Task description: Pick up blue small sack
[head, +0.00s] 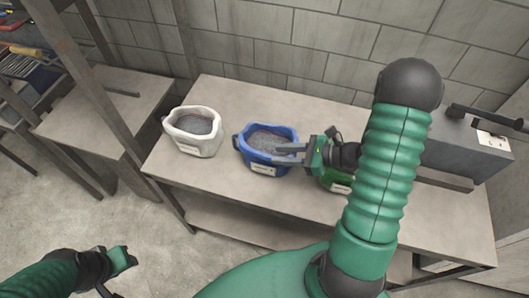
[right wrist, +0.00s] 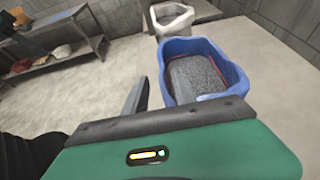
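The blue small sack (head: 262,164) stands upright on the table with grey grainy fill inside and a pale label in front. My right gripper (head: 278,153) reaches in from the right, its two grey fingers apart at the sack's right rim. Whether the fingers touch the sack is unclear. My left gripper (head: 122,262) is low at the left, away from the table, its fingers unclear.
A white sack (head: 193,145) stands left of the blue one on the table (head: 225,205). A green sack (head: 336,183) is partly hidden behind my right arm. A grey metal box (head: 462,150) is at the right end. A block wall backs the table; shelving stands left.

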